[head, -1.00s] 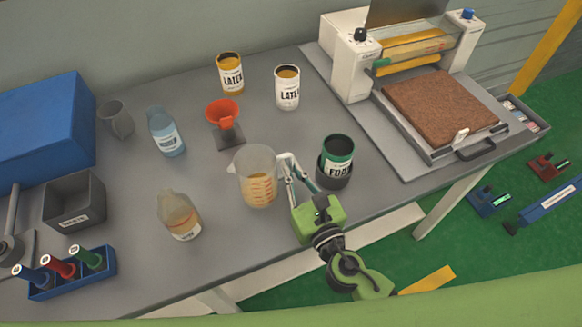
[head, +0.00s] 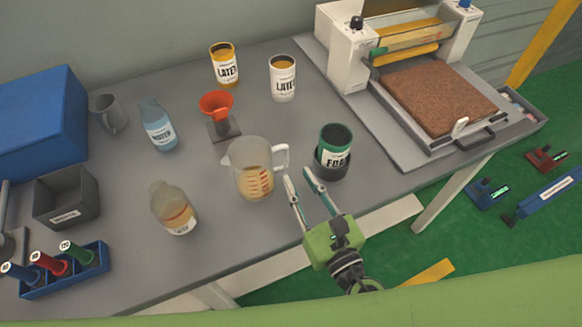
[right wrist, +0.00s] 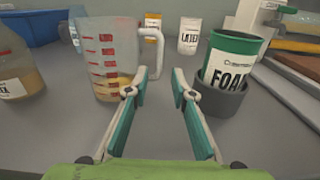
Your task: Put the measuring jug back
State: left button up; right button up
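The measuring jug (head: 254,172) stands upright on the grey bench, with amber liquid low inside and red marks on its wall. Its handle points right. It also shows in the right wrist view (right wrist: 108,50), left of the fingers. My right gripper (head: 302,178) is open and empty, in front of and to the right of the jug, apart from the handle. In the right wrist view its two teal-padded fingers (right wrist: 160,82) are spread, with the handle just beyond the left finger. My left gripper is not in view.
A green FOAM tin (head: 336,139) sits in a dark round holder close right of the jug. A bottle of amber liquid (head: 174,210) stands to the left. A red funnel (head: 216,104) on a stand is behind. The bench front is clear.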

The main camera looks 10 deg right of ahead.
jog(key=b+v, duration=0.1)
jog(key=v, duration=0.3)
jog(key=shift+s+f, duration=0.1)
jog(key=shift+s, duration=0.05)
jog(key=shift+s+d, duration=0.2)
jog(key=shift+s, duration=0.2)
